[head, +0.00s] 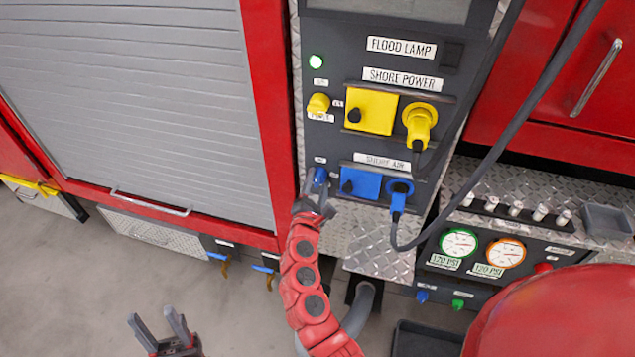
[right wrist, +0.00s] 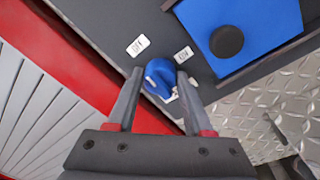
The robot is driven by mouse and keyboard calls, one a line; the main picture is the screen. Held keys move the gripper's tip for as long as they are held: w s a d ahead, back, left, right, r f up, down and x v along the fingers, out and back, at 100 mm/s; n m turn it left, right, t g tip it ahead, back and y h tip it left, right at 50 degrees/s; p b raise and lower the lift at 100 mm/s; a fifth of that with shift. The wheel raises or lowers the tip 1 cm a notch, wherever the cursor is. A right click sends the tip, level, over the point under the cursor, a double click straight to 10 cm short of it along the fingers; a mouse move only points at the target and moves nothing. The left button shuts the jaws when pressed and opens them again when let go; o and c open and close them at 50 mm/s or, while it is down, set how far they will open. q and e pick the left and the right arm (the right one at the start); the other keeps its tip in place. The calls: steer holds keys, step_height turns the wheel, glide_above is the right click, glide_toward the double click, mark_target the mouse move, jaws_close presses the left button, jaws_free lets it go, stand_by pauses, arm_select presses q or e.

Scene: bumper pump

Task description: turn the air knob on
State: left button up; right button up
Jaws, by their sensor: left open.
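The blue air knob (head: 320,176) sits on the dark panel, left of the blue shore air cover. In the right wrist view the knob (right wrist: 158,77) lies between two small white labels, and which one it points to is hard to tell. My right gripper (head: 314,208) reaches up to it from below. In the right wrist view its fingers (right wrist: 160,88) stand on either side of the knob, with narrow gaps showing, and look open. My left gripper (head: 158,328) is open and empty, low over the floor, far from the panel.
The blue cover (head: 362,183) with its black knob and the blue air plug (head: 399,192) with a hanging hose sit just right. A grey shutter (head: 140,100) fills the left.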

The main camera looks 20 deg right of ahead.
jaws_close()
steer(key=shift+f+m+b, duration=0.3)
steer(key=shift+m+b, duration=0.2)
steer(key=shift+b, duration=0.35)
steer(key=m+b, duration=0.3)
steer(key=b, duration=0.1)
steer(key=m+b, duration=0.3)
steer(key=b, duration=0.1)
steer(key=f+m+b, duration=0.1)
steer(key=m+b, duration=0.1)
steer(key=b, duration=0.3)
steer(key=shift+m+h, duration=0.4)
steer(key=m+b, duration=0.7)
steer(key=b, duration=0.4)
steer(key=shift+a+r+h, duration=0.1)
steer(key=shift+r+h, duration=0.05)
steer(key=shift+h, duration=0.25)
steer(key=shift+m+b, duration=0.6)
steer(key=shift+b, duration=0.1)
steer(key=shift+r+m+b, duration=0.3)
steer(key=shift+m+b, duration=0.25)
steer(key=shift+m, duration=0.05)
